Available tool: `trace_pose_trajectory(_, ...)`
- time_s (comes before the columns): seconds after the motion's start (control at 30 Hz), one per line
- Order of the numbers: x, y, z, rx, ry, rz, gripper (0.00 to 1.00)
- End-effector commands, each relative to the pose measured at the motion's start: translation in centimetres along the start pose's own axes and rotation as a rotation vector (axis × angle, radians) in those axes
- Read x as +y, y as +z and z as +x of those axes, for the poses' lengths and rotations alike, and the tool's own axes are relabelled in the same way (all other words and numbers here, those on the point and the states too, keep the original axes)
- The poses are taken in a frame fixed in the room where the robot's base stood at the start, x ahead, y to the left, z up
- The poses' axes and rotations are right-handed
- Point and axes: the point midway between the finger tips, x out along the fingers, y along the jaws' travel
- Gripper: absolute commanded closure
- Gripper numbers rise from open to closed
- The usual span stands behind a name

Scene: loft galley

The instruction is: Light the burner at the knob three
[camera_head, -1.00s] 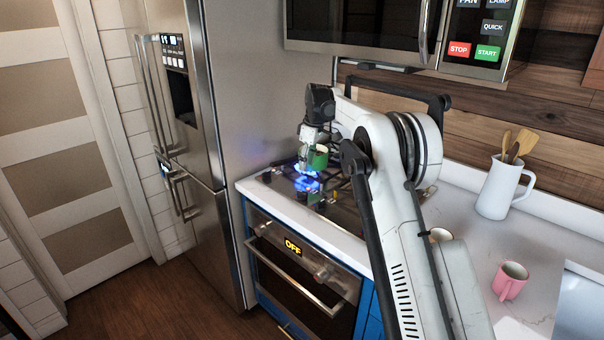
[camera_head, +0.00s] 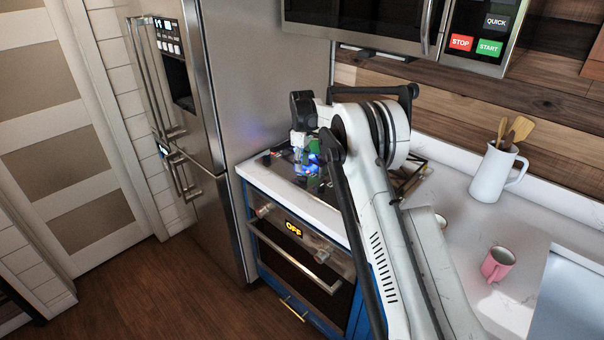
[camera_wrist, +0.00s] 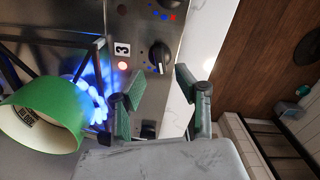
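In the wrist view, a black round knob (camera_wrist: 160,57) with a white pointer sits on the steel panel beside a label "3" (camera_wrist: 122,50). A small red light glows below the label. Blue flames (camera_wrist: 95,90) burn at a burner left of the knob; their blue glow (camera_head: 313,160) shows in the head view. My gripper (camera_wrist: 158,85) is open and empty, its two green-padded fingers spread apart just below the knob in the picture. Contact with the knob cannot be told. In the head view my gripper (camera_head: 305,163) is over the cooktop, partly hidden.
A green mug-like vessel (camera_wrist: 40,115) is beside the flames and my left finger. Part of another knob (camera_wrist: 148,130) lies between the fingers. A pink mug (camera_head: 498,264) and white jug (camera_head: 496,172) with utensils stand on the right counter. The oven display (camera_head: 294,229) reads OFF.

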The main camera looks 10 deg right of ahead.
Motion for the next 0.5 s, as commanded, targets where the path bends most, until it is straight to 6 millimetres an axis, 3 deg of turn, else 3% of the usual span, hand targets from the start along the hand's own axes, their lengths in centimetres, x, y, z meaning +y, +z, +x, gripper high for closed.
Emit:
trace_pose_trajectory(0.2,0.0,0.0,3.4,0.0,0.0,0.0,0.68)
trace_pose_trajectory(0.5,0.0,0.0,5.5,0.0,0.0,0.0,0.68)
